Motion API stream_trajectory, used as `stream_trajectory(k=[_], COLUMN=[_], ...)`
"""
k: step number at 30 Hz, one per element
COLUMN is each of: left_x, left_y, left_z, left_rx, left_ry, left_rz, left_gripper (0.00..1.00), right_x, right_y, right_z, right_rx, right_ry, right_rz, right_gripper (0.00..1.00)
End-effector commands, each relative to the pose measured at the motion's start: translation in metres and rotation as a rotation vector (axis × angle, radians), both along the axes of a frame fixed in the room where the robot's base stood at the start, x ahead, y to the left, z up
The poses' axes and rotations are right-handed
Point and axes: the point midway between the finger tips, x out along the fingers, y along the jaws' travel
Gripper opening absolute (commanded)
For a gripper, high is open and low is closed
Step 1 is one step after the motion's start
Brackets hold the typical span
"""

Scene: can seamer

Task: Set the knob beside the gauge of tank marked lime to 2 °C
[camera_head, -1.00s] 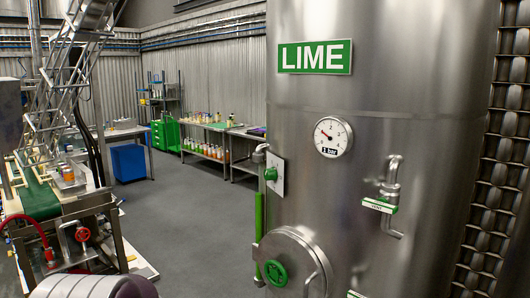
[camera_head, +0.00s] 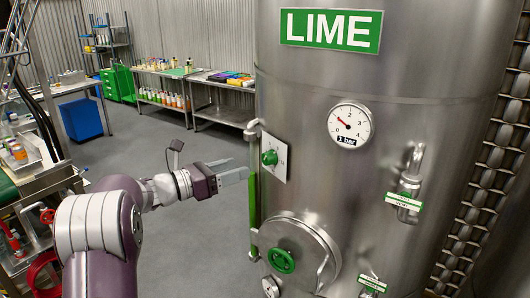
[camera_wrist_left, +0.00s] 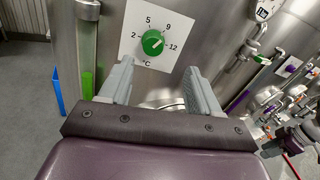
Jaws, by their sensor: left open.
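The steel tank (camera_head: 300,95) carries a green LIME sign (camera_head: 331,29). Its round gauge (camera_head: 349,125), labelled 1 bar, is on the front. A green knob (camera_head: 269,158) sits on a white plate left of and below the gauge. In the left wrist view the knob (camera_wrist_left: 152,42) has marks 2, 5, 9 and 12 °C around it; its pale pointer mark seems turned to the right, toward 12, but is small. My left gripper (camera_head: 238,170) is open and empty, left of the plate and apart from it; its fingers (camera_wrist_left: 159,68) point at the plate.
A round hatch with a green handwheel (camera_head: 281,260) is lower on the tank. A valve (camera_head: 408,190) projects at right. Shelves with bottles (camera_head: 165,97) stand behind. The floor between is clear.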

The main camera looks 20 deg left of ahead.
Motion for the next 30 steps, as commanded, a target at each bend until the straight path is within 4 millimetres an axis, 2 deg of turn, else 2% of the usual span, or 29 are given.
stream_trajectory(k=[1,9,15,22,23,27,28,30], left_x=[0.01,0.055,0.068,0.069,0.069,0.069,0.069,0.069], left_y=[-0.01,-0.053,-0.065,-0.065,-0.065,-0.065,-0.065,-0.065], left_z=[0.01,0.007,0.002,0.0,0.0,0.001,0.001,0.001], left_rx=[-0.002,-0.002,-0.003,-0.003,-0.003,-0.003,-0.003,-0.003], left_ry=[0.002,0.003,0.003,0.003,0.003,0.002,0.003,0.002], left_rz=[-0.004,0.0,0.002,0.003,0.003,0.004,0.005,0.004], left_gripper=[0.63,0.63,0.63,0.63,0.56,0.11,0.07,0.07], right_x=[0.0,0.0,0.0,0.0,0.0,0.0,0.0,0.0], right_y=[0.0,0.0,0.0,0.0,0.0,0.0,0.0,0.0], right_z=[0.02,0.059,0.066,0.064,0.064,0.064,0.064,0.064], right_rx=[0.0,0.0,0.0,0.0,0.0,0.0,0.0,0.0], right_ry=[-0.001,-0.001,-0.001,-0.001,-0.001,-0.001,-0.001,-0.001], right_rz=[0.0,0.0,0.0,0.0,0.0,0.0,0.0,0.0], right_gripper=[0.36,0.36,0.36,0.36,0.36,0.36,0.36,0.36])
